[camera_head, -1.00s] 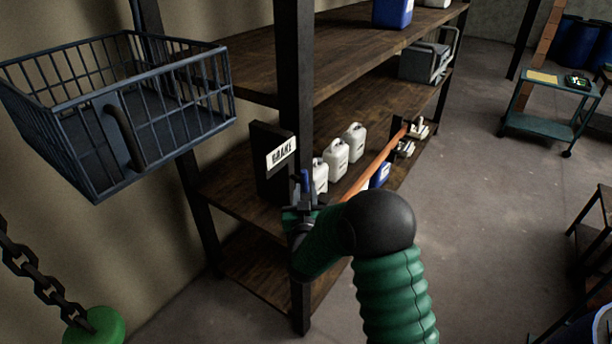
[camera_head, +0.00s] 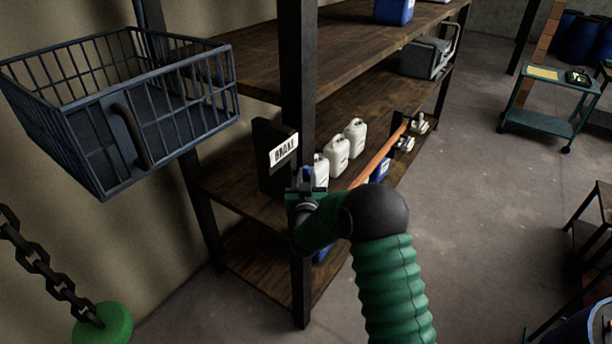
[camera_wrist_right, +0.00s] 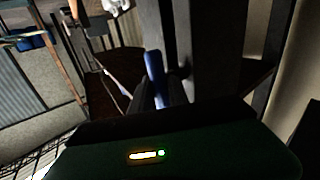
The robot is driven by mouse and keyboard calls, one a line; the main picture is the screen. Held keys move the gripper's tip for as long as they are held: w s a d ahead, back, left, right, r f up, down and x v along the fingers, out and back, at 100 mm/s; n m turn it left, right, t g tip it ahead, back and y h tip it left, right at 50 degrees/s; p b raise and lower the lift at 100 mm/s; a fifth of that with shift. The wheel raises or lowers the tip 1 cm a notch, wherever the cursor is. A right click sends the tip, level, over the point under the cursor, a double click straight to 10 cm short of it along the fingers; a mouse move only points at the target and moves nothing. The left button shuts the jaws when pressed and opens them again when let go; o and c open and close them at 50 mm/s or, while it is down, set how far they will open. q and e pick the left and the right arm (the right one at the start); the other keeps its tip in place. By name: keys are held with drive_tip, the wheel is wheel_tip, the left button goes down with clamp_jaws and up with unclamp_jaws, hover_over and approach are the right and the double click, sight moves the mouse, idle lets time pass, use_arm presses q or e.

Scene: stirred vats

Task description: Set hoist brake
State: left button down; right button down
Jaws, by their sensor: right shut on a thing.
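The black brake box (camera_head: 272,172) with a white "BRAKE" label (camera_head: 284,150) is fixed by the dark post of the shelf unit. A blue lever handle (camera_head: 307,173) shows just below and to the right of the label. My right gripper (camera_head: 305,190) is shut on this handle, and the green and black arm comes up from below. In the right wrist view the blue handle (camera_wrist_right: 154,72) stands between the dark fingers (camera_wrist_right: 157,92). The lever's lower part and its pivot are hidden behind the gripper. My left gripper is not in view.
A blue wire basket (camera_head: 120,110) is at upper left, with a chain (camera_head: 40,262) and a green disc (camera_head: 103,325) below it. The shelf post (camera_head: 298,80) is close to my gripper. White jugs (camera_head: 336,154) and a copper-coloured pipe (camera_head: 375,160) are behind.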

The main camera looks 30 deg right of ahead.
drive_tip(key=shift+r+m+g+p, duration=0.35)
drive_tip(key=shift+g+p, duration=0.15)
drive_tip(key=shift+p, duration=0.35)
drive_tip(key=shift+f+y, duration=0.15)
drive_tip(key=shift+y, duration=0.25)
drive_tip(key=shift+f, duration=0.1)
drive_tip(key=c, duration=1.6)
unclamp_jaws()
drive_tip(key=shift+o, duration=0.2)
drive_tip(key=shift+s, duration=0.1)
drive_tip(key=b+v, duration=0.3)
drive_tip(key=v, duration=1.4)
drive_tip(key=shift+b, duration=0.4)
